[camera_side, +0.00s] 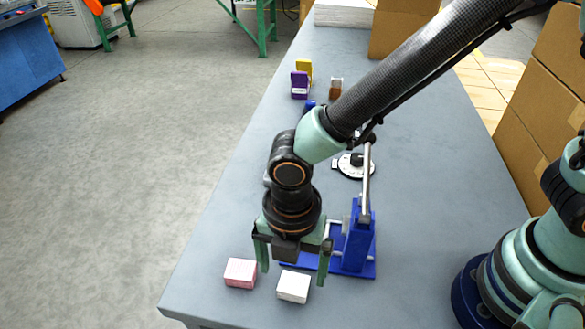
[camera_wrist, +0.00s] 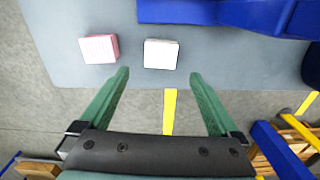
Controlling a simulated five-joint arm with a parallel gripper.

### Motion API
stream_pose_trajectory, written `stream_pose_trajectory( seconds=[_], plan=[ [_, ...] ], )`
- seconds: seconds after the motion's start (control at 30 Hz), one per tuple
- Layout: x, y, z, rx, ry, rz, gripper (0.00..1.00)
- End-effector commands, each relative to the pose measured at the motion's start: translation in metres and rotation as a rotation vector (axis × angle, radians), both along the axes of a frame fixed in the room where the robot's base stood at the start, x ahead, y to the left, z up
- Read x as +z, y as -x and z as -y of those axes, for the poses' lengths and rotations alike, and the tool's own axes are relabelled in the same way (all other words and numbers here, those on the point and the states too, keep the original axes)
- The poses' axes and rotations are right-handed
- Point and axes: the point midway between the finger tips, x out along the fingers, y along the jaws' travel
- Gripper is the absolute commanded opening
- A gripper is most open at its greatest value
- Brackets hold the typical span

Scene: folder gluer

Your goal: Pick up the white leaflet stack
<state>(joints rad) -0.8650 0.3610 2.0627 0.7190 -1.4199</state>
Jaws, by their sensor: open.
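The white leaflet stack (camera_side: 293,286) is a small white block on the grey table near its front edge. It also shows in the wrist view (camera_wrist: 161,54), beyond the fingertips and roughly centred between them. My gripper (camera_side: 294,270) is open and empty, its two green fingers pointing down above the stack. In the wrist view my gripper (camera_wrist: 160,76) shows its fingers spread wide, with nothing between them but floor and table edge. I cannot tell the exact height gap. Nothing hides the stack's top.
A pink stack (camera_side: 240,273) lies just left of the white one, also in the wrist view (camera_wrist: 99,48). A blue fixture (camera_side: 355,240) with an upright post stands close behind on the right. Purple (camera_side: 299,85) and yellow (camera_side: 304,67) items stand farther back. The table's left middle is clear.

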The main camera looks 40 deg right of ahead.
Motion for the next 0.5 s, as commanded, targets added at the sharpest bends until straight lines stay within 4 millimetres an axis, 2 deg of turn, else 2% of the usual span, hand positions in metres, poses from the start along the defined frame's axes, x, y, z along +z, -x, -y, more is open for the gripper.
stream_pose_trajectory(
  seconds=[0.17,0.5],
  plan=[
    [-0.011,-0.001,0.001,-0.002,0.001,-0.001,0.97],
    [-0.053,-0.006,0.008,-0.003,0.001,-0.002,0.97]
  ],
)
